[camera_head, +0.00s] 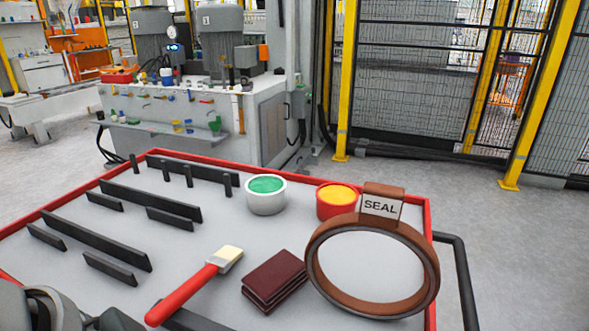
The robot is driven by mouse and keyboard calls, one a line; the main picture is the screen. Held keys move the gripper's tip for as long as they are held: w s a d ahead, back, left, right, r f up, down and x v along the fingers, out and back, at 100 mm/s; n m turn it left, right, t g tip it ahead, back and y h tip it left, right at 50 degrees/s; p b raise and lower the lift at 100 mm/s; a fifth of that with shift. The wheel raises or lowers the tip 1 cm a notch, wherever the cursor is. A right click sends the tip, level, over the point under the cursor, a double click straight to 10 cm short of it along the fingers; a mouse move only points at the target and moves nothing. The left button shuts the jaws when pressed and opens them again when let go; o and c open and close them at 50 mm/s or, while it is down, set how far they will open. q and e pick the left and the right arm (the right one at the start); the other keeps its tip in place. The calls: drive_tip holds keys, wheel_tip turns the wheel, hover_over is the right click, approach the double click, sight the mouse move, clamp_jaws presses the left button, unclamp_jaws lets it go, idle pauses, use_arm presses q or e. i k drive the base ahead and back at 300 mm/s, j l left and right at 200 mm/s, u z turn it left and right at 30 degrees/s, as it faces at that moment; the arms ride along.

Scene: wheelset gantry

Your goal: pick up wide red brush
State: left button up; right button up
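The wide red brush (196,285) lies on the grey top of the cart, left of centre near the front. It has a red handle pointing to the lower left and a pale cream bristle head with a metal band at the upper right. The handle end lies over or beside a dark bar at the bottom edge. Rounded grey parts of my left arm show in the bottom left corner, left of the handle. Neither gripper's fingers can be made out in the picture. Nothing is seen holding the brush.
A dark red folded pad (274,281) lies right of the brush. A brown ring with a SEAL tag (319,270) stands farther right. A green-topped white pot (266,203) and a yellow-topped red pot (337,207) stand behind. Several black bars (95,240) fill the left. The cart has a red rim (300,178).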

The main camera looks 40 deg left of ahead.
sight(222, 261)
drive_tip(key=k+j+u, duration=0.2)
drive_tip(key=u, duration=0.3)
drive_tip(key=k+j+u, duration=0.1)
drive_tip(key=j+u, duration=0.35)
drive_tip(key=k+l, duration=0.05)
drive_tip(key=l, duration=0.1)
